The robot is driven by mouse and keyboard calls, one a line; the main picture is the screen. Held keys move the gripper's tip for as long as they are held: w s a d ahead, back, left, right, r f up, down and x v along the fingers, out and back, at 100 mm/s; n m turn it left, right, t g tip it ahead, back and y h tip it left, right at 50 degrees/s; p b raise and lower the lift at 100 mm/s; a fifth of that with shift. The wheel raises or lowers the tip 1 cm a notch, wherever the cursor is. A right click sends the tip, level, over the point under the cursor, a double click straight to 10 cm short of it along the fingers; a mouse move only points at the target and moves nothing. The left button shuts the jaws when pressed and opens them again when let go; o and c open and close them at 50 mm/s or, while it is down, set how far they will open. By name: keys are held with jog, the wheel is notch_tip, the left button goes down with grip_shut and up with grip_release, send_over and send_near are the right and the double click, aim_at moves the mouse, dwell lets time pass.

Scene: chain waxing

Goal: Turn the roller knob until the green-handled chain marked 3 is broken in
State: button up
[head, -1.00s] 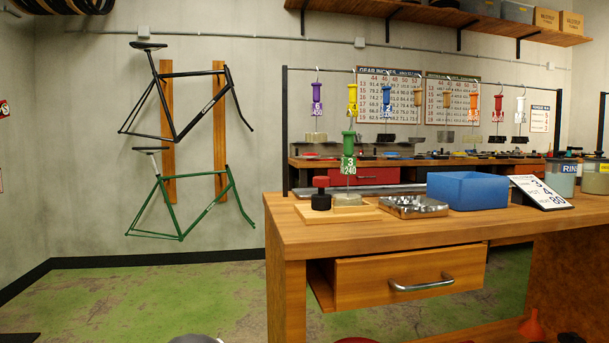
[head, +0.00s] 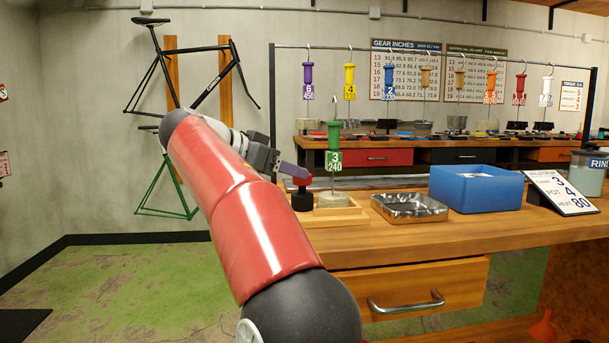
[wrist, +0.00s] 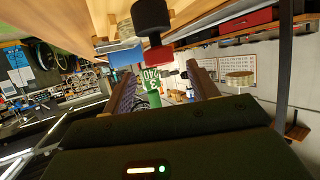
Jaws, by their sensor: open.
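The roller knob (head: 302,180) is red on a black post (head: 302,201), at the left end of a wooden board (head: 347,219). Beside it the green-handled chain (head: 334,136), tagged 3 and 240, stands with its pale lower block on the board. My gripper (head: 292,172) is open and empty, pointing toward the knob from the left. In the upside-down wrist view the red knob (wrist: 158,58) shows at the fingertips, between the two fingers in the picture. I cannot tell whether they touch it. The green tag (wrist: 151,80) shows just behind it.
A metal tray (head: 409,207) and a blue bin (head: 475,190) stand right of the board. A slanted card (head: 563,192) reads 3, 4, 80. Other coloured-handled chains hang from a rail (head: 430,46) behind. The bench front (head: 400,240) is clear.

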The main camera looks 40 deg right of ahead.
aim_at(302, 191)
jog(key=x, duration=0.5)
jog(key=c, duration=1)
